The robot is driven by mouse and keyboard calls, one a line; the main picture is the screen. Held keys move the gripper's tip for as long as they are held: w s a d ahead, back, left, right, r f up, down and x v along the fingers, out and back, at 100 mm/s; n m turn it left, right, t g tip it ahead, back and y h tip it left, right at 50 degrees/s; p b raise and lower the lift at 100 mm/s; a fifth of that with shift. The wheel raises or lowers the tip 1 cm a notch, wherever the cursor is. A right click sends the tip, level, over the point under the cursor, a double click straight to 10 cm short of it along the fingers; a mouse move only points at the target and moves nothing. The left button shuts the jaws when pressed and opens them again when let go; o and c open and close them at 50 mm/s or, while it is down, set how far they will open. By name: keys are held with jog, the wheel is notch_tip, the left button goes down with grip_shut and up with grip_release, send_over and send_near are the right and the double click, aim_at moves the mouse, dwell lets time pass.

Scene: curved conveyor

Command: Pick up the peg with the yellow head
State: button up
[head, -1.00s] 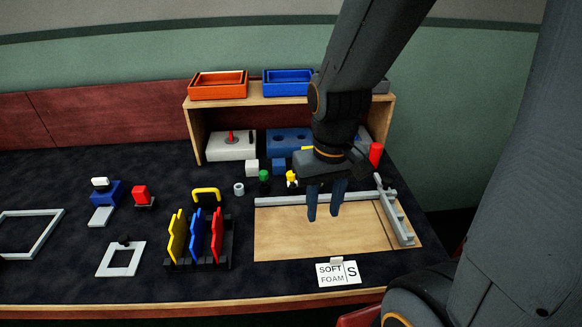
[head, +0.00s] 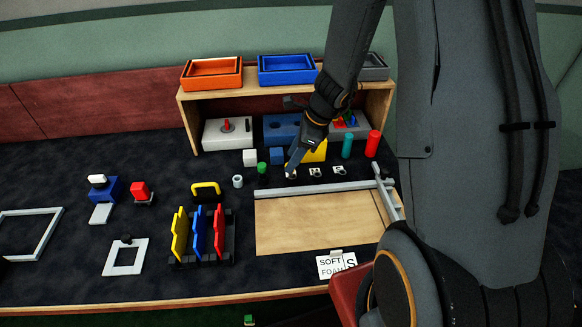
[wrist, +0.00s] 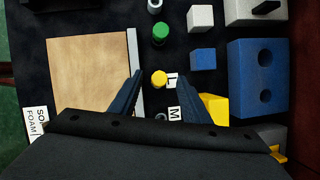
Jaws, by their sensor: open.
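The peg with the yellow head (wrist: 159,79) shows between my two fingers in the wrist view, seen from above. In the head view its pale lower part (head: 291,176) shows just below my fingertips, and the fingers hide most of its head. My gripper (wrist: 159,74) is open, with one finger on each side of the peg and a gap on both sides. In the head view my gripper (head: 290,168) reaches down close over the peg. I cannot tell how far the fingertips are above the table.
A green peg (head: 262,172) stands just left of it. Small lettered tags (head: 315,171) lie to the right. Blue (head: 277,155) and white cubes (head: 250,157) and a yellow block (head: 316,152) stand behind. A wooden board with a grey rail (head: 300,193) lies in front.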

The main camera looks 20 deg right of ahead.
jog(key=shift+w+f, duration=0.2)
jog(key=shift+f, duration=0.15)
jog(key=shift+p+x, duration=0.3)
jog(key=shift+x, duration=3.4)
jog(key=shift+s, duration=0.15)
jog(key=shift+c, duration=0.3)
grip_shut()
